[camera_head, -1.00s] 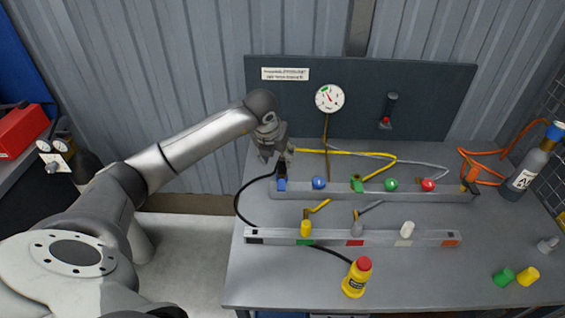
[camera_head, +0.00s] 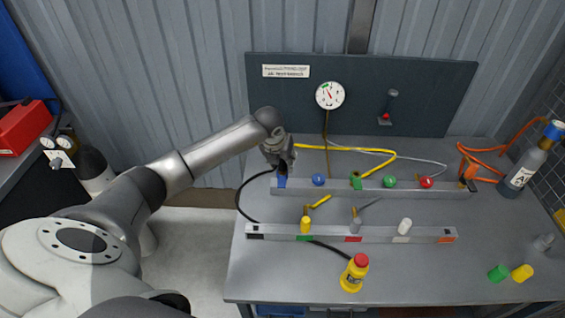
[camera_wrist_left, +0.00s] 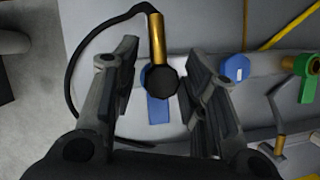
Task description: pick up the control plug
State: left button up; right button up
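What looks like the control plug (camera_wrist_left: 158,62) is a brass barrel with a black round end and a black cable. In the left wrist view it stands over a blue tab (camera_wrist_left: 157,108) at the left end of the back rail. My left gripper (camera_wrist_left: 166,112) is open, with one finger on each side of the black end; gaps show, so it does not grip it. In the head view my left gripper (camera_head: 281,164) is right above the blue part (camera_head: 281,182) and hides most of the plug. My right gripper is not in view.
The back rail (camera_head: 330,187) also bears blue, green and red fittings close to the right. A front rail (camera_head: 330,234) holds yellow, grey and white plugs. The backboard (camera_head: 440,95) rises behind.

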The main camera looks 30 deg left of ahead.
pick_arm(q)
jog(key=c, duration=0.7)
grip_shut()
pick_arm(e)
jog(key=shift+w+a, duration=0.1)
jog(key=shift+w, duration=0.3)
pick_arm(q)
jog(key=shift+w+r, duration=0.1)
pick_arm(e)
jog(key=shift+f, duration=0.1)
pick_arm(q)
jog(key=shift+r+b, duration=0.5)
jog(key=shift+b, duration=0.05)
notch_tip(320, 180, up, 2)
jog(key=shift+r+b, duration=0.1)
jog(key=shift+b, duration=0.45)
jog(key=s+d+r+b, duration=0.4)
jog(key=s+r, duration=0.5)
jog(key=s, duration=0.4)
jog(key=shift+d+r+b, duration=0.3)
jog(key=shift+d+b, duration=0.05)
jog(key=shift+d, duration=0.2)
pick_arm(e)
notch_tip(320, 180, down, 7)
